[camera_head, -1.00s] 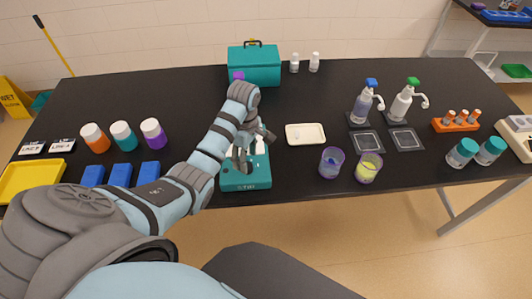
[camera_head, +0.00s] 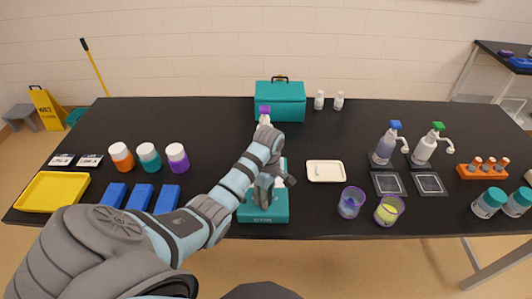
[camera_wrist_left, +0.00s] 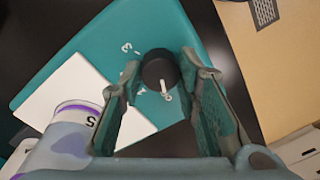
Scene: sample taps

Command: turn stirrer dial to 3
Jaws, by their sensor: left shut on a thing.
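The teal stirrer (camera_head: 262,215) sits near the table's front edge, partly hidden by my left arm. In the left wrist view, its black dial (camera_wrist_left: 158,66) has a white pointer line, which points toward the bottom of the picture, near a mark that looks like 0. A mark like 3 shows up and left of the dial. My left gripper (camera_wrist_left: 156,88) has its fingers on both sides of the dial and is shut on it; in the head view the gripper (camera_head: 264,190) is over the stirrer. My right gripper is not in view.
A cream tray (camera_head: 327,171) and two cups (camera_head: 350,202) are to the right. Blue blocks (camera_head: 140,196) and capped bottles (camera_head: 149,156) are to the left.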

